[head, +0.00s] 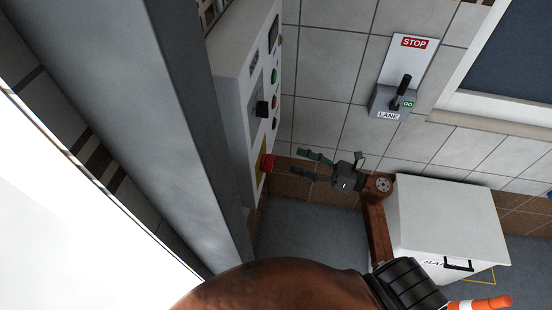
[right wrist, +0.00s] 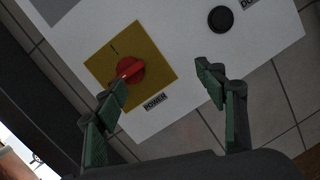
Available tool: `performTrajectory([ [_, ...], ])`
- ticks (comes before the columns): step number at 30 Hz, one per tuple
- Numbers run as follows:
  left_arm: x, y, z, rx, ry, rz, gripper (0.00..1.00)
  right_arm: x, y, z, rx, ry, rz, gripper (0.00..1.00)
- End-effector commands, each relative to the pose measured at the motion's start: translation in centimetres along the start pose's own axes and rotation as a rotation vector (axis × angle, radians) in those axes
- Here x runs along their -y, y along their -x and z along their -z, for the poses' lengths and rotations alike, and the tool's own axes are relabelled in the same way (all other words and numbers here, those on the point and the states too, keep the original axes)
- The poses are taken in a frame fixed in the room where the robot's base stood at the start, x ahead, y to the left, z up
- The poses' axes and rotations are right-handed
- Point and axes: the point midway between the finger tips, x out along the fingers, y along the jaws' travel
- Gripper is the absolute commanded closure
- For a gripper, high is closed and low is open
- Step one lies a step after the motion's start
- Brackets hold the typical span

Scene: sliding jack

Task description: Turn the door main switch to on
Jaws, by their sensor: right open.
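A red rotary switch (head: 268,162) on a yellow plate (head: 261,156) sits low on the white control panel (head: 242,75). In the right wrist view, the red knob (right wrist: 131,69) is at the centre of the yellow plate (right wrist: 148,52), with a label that seems to read POWER (right wrist: 155,102) beside it. My right gripper (head: 298,163) is open and empty, with its fingers pointing at the panel. In the right wrist view, the gripper (right wrist: 165,82) has its left finger overlapping the knob's lower edge; I cannot tell if they touch. My left gripper is not in view.
A black knob (right wrist: 220,19) is on the panel right of the yellow plate. Coloured buttons (head: 275,102) are above the switch. A lane lever box (head: 392,103) is on the tiled wall. A white box (head: 450,215) stands on the floor near my right arm.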

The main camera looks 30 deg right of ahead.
Motion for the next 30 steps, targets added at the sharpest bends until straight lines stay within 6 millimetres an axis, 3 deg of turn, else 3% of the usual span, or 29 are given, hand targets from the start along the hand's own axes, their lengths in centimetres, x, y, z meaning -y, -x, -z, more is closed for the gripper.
performTrajectory([
  [1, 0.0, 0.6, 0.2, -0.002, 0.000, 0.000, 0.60, -2.2, -0.2, -1.2, -0.053, 0.123, -0.034, 0.35],
  [3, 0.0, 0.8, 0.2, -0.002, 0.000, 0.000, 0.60, -4.0, -0.2, -1.5, -0.112, 0.244, -0.066, 0.35],
  [7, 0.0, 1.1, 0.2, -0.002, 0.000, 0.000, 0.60, -5.5, -0.4, -1.5, -0.163, 0.348, -0.092, 0.35],
  [21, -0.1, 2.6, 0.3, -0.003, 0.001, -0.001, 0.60, -5.9, -6.7, -0.4, -0.165, 0.353, -0.093, 0.35],
  [30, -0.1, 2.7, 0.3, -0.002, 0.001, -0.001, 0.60, -5.9, -7.8, 0.0, -0.168, 0.352, -0.093, 0.35],
])
